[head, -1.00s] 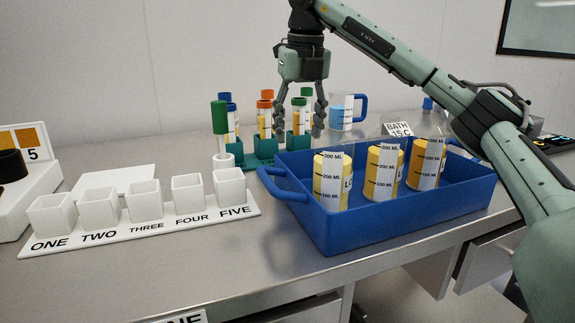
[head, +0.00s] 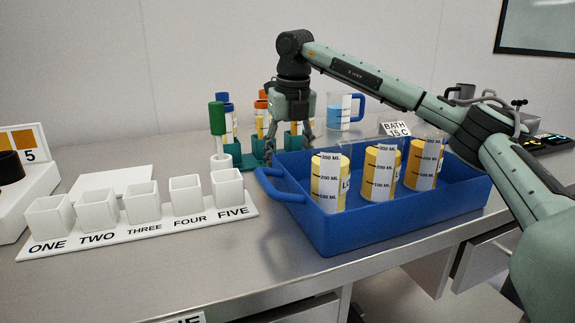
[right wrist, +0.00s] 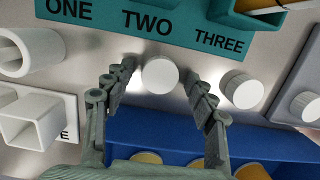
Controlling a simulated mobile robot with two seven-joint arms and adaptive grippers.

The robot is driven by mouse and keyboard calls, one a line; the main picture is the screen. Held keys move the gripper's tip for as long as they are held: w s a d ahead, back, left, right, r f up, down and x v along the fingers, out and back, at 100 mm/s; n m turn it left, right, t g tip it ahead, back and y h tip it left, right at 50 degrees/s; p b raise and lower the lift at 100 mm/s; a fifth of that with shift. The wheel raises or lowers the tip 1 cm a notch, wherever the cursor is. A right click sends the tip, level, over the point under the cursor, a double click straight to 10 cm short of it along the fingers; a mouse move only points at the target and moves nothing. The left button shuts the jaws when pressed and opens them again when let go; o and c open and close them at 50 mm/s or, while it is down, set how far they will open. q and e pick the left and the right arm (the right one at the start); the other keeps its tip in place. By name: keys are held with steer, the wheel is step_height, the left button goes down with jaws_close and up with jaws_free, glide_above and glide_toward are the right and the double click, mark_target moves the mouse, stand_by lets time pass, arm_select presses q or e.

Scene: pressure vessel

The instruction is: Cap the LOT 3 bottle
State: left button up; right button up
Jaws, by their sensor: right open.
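Three bottles of yellow liquid stand upright and uncapped in the blue tray: a left one (head: 330,180), a middle one (head: 381,170) and a right one (head: 424,162). Their labels begin "LO", but the numbers are not readable, so I cannot tell which is LOT 3. My right gripper (head: 289,143) points down behind the tray's left end, its tips partly hidden in the head view. In the right wrist view, its open fingers (right wrist: 158,73) stand either side of a round white cap (right wrist: 160,75), apart from it. My left gripper is not in view.
A teal tube rack (right wrist: 150,22) is just beyond. White labelled cups (head: 142,203) stand left of the blue tray (head: 400,220). A beaker (head: 336,113) stands behind.

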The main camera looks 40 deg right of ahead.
mark_target(232, 106)
steer(key=c, duration=0.8)
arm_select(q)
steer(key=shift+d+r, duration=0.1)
arm_select(e)
steer(key=shift+r, duration=0.1)
steer(key=shift+r, duration=0.65)
step_height(232, 106, up, 3)
steer(key=shift+f, duration=0.15)
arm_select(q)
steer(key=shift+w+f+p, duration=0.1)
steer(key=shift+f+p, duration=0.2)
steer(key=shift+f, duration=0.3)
arm_select(e)
steer(key=shift+w+a+r, duration=1.15)
steer(key=shift+w+a, duration=0.15)
steer(key=shift+a, duration=0.15)
steer(key=shift+w+a+r, duration=1.1)
steer(key=shift+w+a, duration=0.25)
steer(key=shift+a, duration=0.05)
steer(key=shift+w+a+r, duration=1.15)
steer(key=shift+w+a, duration=0.15)
steer(key=shift+a, duration=0.15)
